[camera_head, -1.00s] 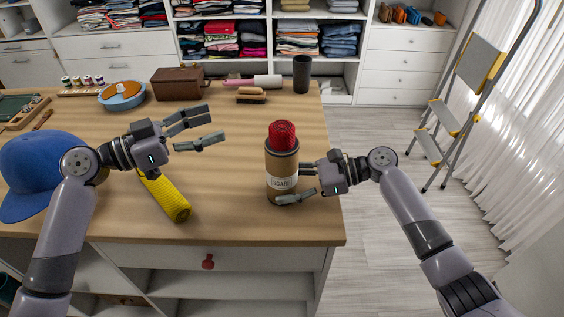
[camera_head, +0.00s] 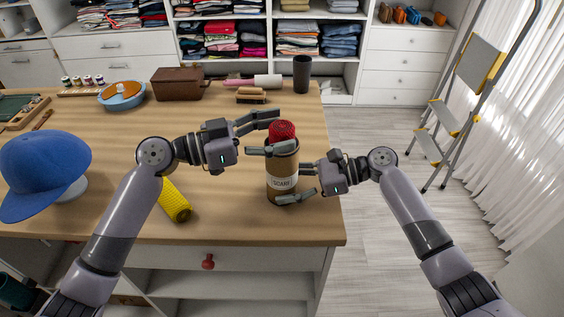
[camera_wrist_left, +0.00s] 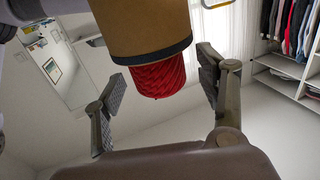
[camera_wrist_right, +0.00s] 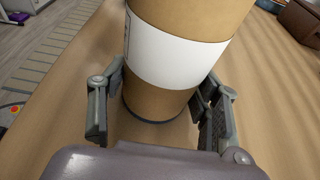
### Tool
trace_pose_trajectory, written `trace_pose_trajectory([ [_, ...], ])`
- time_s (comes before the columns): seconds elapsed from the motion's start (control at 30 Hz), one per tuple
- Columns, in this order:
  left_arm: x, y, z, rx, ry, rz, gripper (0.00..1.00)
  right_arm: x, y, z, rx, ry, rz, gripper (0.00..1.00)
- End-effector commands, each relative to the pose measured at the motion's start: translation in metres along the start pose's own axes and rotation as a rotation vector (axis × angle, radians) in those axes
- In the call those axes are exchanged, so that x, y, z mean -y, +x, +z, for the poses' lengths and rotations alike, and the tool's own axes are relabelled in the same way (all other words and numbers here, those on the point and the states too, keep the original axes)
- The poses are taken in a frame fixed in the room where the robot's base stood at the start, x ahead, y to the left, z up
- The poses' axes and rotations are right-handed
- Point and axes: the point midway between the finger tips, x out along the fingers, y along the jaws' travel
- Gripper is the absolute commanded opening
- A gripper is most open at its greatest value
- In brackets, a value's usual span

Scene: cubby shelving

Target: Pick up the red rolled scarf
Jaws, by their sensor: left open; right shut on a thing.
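The red rolled scarf (camera_head: 282,130) stands in a brown cardboard tube (camera_head: 282,163) with a white label, its top sticking out above the rim. The tube is upright at the table's right front. My right gripper (camera_head: 297,190) is shut around the tube's lower part; the right wrist view shows the tube (camera_wrist_right: 158,104) between its fingers. My left gripper (camera_head: 268,132) is open at the height of the scarf's top. In the left wrist view the red scarf end (camera_wrist_left: 160,78) lies between the spread fingers, with no clear contact.
A yellow roll (camera_head: 173,200) lies on the wooden table (camera_head: 225,215) below my left arm. A blue cap (camera_head: 45,165) is at the left. A brown box (camera_head: 180,83), a brush (camera_head: 250,95) and a dark cup (camera_head: 302,75) stand at the back.

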Motion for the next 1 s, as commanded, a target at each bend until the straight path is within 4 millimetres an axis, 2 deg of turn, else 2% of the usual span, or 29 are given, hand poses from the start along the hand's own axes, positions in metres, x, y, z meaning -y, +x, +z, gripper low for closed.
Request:
trace_pose_trajectory([
  [0.13,0.0001,0.0131,0.0,0.0,-0.001,0.0,0.66,0.0001,-0.0001,-0.0004,-0.001,0.001,0.0,0.42],
  [0.37,0.0001,0.0142,0.0003,0.001,-0.001,0.0,0.66,0.0001,-0.0001,-0.0004,-0.001,0.001,0.0,0.42],
  [1.0,0.0001,0.0138,0.0002,0.0,-0.001,0.0,0.23,-0.0001,0.0,-0.0004,-0.001,0.001,0.0,0.42],
])
